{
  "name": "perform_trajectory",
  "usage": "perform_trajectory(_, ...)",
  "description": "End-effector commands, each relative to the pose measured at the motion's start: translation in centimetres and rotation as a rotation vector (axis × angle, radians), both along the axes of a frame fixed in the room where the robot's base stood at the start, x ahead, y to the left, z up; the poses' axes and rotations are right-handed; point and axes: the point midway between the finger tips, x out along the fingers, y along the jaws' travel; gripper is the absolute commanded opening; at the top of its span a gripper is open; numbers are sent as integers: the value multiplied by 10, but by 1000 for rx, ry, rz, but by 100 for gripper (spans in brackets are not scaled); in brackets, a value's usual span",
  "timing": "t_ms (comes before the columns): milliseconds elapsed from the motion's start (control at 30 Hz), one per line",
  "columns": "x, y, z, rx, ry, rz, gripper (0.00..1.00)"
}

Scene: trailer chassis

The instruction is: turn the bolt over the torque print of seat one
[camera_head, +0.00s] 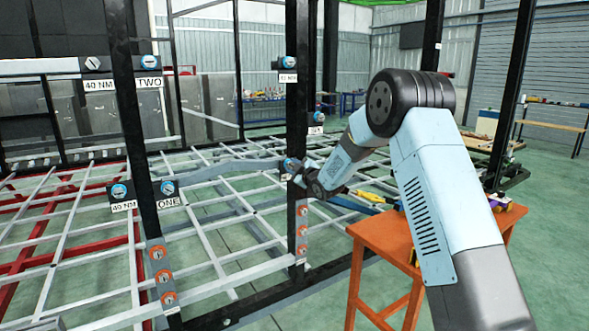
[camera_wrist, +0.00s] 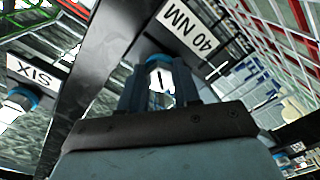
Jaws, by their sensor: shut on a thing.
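Seat one is on the near left black post in the head view. One blue-collared bolt (camera_head: 119,191) sits over its 40 NM print (camera_head: 124,206), and another (camera_head: 168,187) sits over its ONE label (camera_head: 168,201). My gripper (camera_head: 297,175) is away from these, at the middle post. In the wrist view my gripper (camera_wrist: 166,86) is shut on a pale-headed bolt (camera_wrist: 157,76) with a dark mark, beside a different 40 NM print (camera_wrist: 188,29). A SIX label (camera_wrist: 29,72) and another blue-collared bolt (camera_wrist: 20,99) are to its left.
An orange table (camera_head: 385,238) with tools stands below my arm. Seat two's TWO label (camera_head: 149,83) is higher on the left. Orange-faced fittings (camera_head: 162,276) line the near post's lower part. The grey lattice (camera_head: 220,200) spreads behind the posts.

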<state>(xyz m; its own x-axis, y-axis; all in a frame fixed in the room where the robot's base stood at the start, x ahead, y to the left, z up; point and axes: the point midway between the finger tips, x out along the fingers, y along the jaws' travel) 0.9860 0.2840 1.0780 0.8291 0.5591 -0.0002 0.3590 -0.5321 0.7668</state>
Motion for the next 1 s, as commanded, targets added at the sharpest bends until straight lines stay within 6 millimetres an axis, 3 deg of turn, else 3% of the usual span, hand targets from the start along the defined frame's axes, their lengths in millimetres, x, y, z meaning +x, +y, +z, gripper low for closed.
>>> perform_trajectory(233,0,0,-1,0,2,0,1)
perform_trajectory(267,0,0,-1,0,1,-1,34)
perform_trajectory(500,0,0,0,1,1,0,56)
perform_trajectory(833,-3,-2,0,1,1,0,57)
perform_trajectory(1000,-19,-14,1,1,0,-1,57)
